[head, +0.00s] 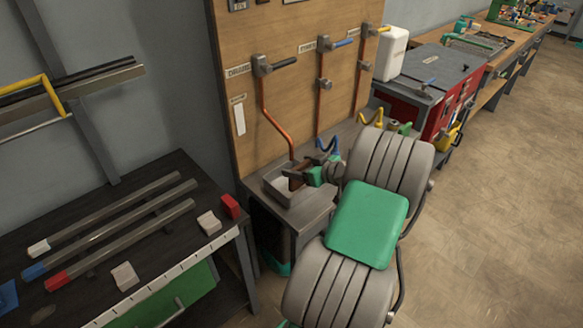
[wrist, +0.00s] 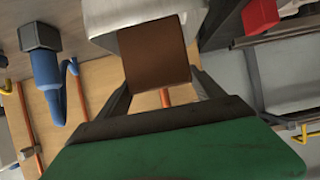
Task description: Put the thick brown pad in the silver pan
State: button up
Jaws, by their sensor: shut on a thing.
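My gripper (head: 304,178) is shut on the thick brown pad (wrist: 156,68), which shows between its two dark fingers in the wrist view. In the head view the pad (head: 295,181) is a small dark brown piece at the gripper's tip. The silver pan (head: 275,196) sits on the grey bench below the copper pipes, and the pad is over its right part. In the wrist view the pan (wrist: 113,17) shows just beyond the pad. I cannot tell whether the pad touches the pan, and my gripper and arm hide the pan's right side.
A wooden panel (head: 240,85) with copper pipes and valve handles stands behind the bench. Blue and yellow bent handles (head: 371,120) are to the right of the pan. A dark table (head: 70,215) with metal bars and small blocks is at the left.

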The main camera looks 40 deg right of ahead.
jog(key=shift+f, duration=0.85)
jog(key=shift+w+f, duration=0.2)
jog(key=p+x, duration=0.1)
jog(key=x, duration=0.1)
jog(key=p+x, duration=0.1)
jog(key=shift+w+r, duration=0.2)
jog(key=shift+w, duration=0.35)
jog(key=shift+s+f, duration=0.1)
jog(key=shift+f, duration=0.15)
jog(key=shift+f+b, duration=0.25)
jog(key=shift+b, duration=0.1)
jog(key=o, duration=1.7)
jog(key=shift+r, duration=0.1)
jog(key=shift+o, duration=0.2)
